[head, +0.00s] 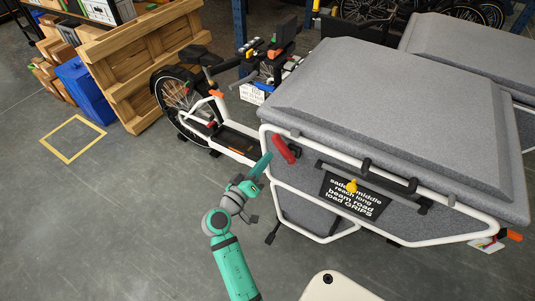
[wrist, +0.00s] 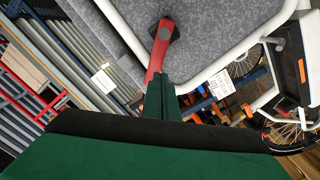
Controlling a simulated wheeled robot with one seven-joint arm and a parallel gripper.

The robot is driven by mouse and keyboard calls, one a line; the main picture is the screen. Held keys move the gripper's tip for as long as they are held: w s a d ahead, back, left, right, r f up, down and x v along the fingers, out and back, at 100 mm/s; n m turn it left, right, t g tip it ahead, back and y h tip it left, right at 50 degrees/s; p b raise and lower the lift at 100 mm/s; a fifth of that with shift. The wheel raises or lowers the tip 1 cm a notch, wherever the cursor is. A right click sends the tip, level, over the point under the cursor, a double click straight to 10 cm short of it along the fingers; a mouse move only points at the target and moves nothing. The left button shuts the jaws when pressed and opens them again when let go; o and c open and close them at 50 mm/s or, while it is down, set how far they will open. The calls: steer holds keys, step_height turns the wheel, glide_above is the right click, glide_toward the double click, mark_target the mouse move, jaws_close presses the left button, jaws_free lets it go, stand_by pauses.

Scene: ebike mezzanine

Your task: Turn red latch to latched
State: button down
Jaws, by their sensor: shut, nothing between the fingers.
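The red latch (head: 284,150) is a handle on the front left of the grey cargo box (head: 400,90), by the white frame rail. In the head view it slants, its upper end to the left. My gripper (head: 264,160) is just left of the latch, its fingers pointing up toward it. In the wrist view the red latch (wrist: 159,48) runs from a dark pivot down to the fingertips of my gripper (wrist: 160,82). The fingers are shut together, with nothing between them. They overlap the latch's lower end there; I cannot tell whether they touch it.
A black handle bar (head: 375,177) and a yellow knob (head: 351,186) are on the box front, right of the latch. A black sign (head: 350,196) hangs below. A bike wheel (head: 180,105) and wooden crate (head: 140,65) stand behind left. The floor at left is clear.

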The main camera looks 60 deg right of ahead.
mark_target(285, 148)
steer(key=w+a+f+n+g+h, duration=0.25)
steer(key=w+a+f+n, duration=0.35)
steer(key=n, duration=0.8)
steer(key=s+d+r, duration=0.2)
steer(key=d, duration=0.3)
steer(key=s+d+r, duration=0.1)
steer(key=d+r, duration=0.2)
steer(key=d, duration=0.3)
steer(key=shift+s+g+y, duration=0.4)
steer(key=shift+g+y, duration=0.05)
steer(key=shift+w, duration=0.1)
